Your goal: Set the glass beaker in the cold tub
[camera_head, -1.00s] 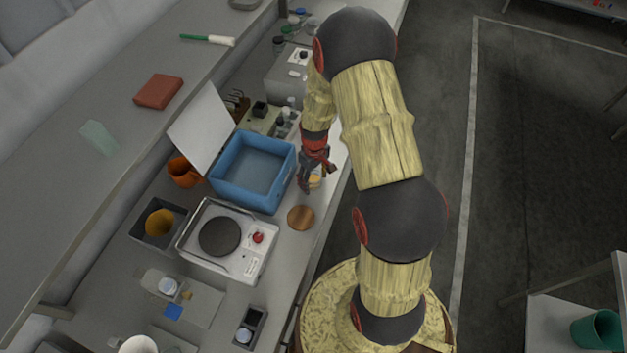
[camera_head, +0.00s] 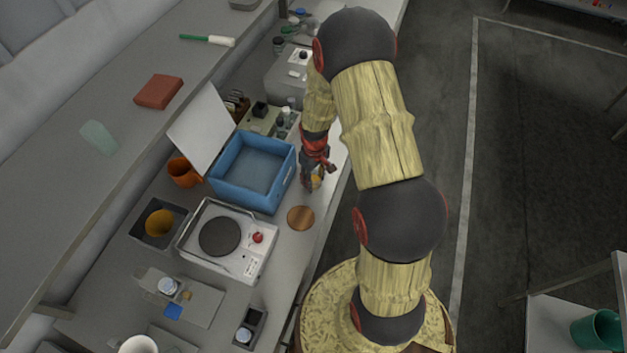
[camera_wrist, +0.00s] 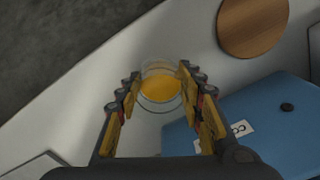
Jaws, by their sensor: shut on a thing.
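The glass beaker (camera_wrist: 160,86) is clear, with orange-yellow liquid in it. It stands between the fingers of my gripper (camera_wrist: 157,88) in the wrist view, and the gripper is shut on it. In the head view my gripper (camera_head: 314,180) is at the counter to the right of the blue tub, and the beaker (camera_head: 317,183) is mostly hidden by the fingers. The cold tub (camera_head: 223,193) is a blue open box with a raised white lid at its left; its blue side also shows in the wrist view (camera_wrist: 262,112). I cannot tell whether the beaker touches the counter.
A round wooden disc (camera_head: 301,217) lies on the counter just in front of the gripper. A white hotplate stirrer (camera_head: 258,262) stands in front of the tub. An orange mug (camera_head: 184,172) is left of the tub. Small bottles (camera_head: 284,120) stand behind it.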

